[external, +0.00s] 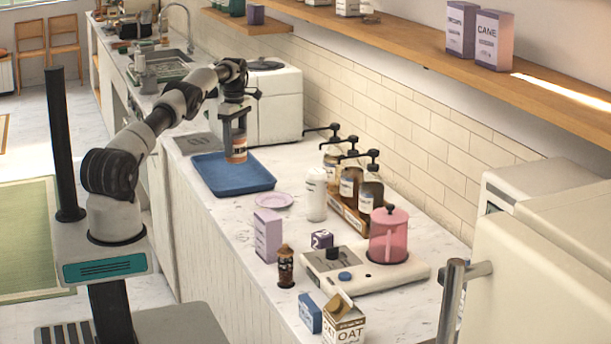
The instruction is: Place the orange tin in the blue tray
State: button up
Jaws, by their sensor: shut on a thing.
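The orange tin (236,152) is a small upright cylinder with a pale label, in the upper middle of the external view. My gripper (235,133) points down and is shut on the tin from above. The blue tray (232,185) lies flat on the counter below. The tin is over the back part of the tray; I cannot tell whether its bottom touches the tray floor. The tray looks empty apart from the tin.
A white appliance (275,108) stands just behind the tray. A pink plate (274,200) lies to its right. A row of pump bottles (350,185), a lilac box (267,235) and a pink press (388,235) stand farther right. A wooden shelf (420,62) runs along the wall.

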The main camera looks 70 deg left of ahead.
aim_at(236, 131)
notch_tip(236, 131, down, 7)
jog(key=shift+f, duration=0.2)
dwell(0.3)
jog(key=shift+f, duration=0.15)
jog(key=o, duration=1.2)
notch_tip(236, 131, up, 12)
jog(key=shift+r+p, duration=0.2)
jog(key=shift+p, duration=1.05)
